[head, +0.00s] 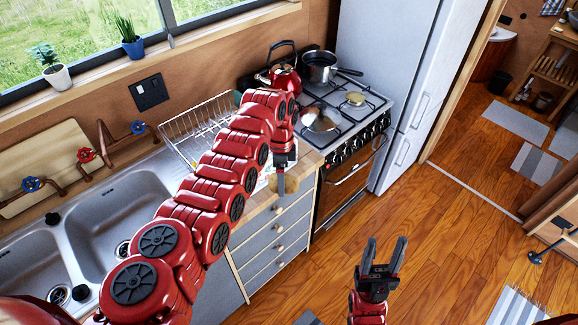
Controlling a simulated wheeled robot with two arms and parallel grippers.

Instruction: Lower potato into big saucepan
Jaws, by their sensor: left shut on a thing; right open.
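A tan potato (291,185) is at the fingertips of my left gripper (282,182), which points down and is shut on it. It is near the counter's front corner, above the drawer fronts; part of the potato is hidden by a finger. A dark saucepan (320,64) with a long handle stands on the back of the stove, apart from and beyond my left gripper. Its inside is only partly visible. My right gripper (382,258) is open and empty, over the wooden floor, its fingers pointing up in the picture.
A red kettle (285,78) stands on the stove (357,112), left of the saucepan. A shiny round metal item (319,118) lies on the front left burner. A wire dish rack (188,128) and double sink (120,208) are to the left. The floor is clear around my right gripper.

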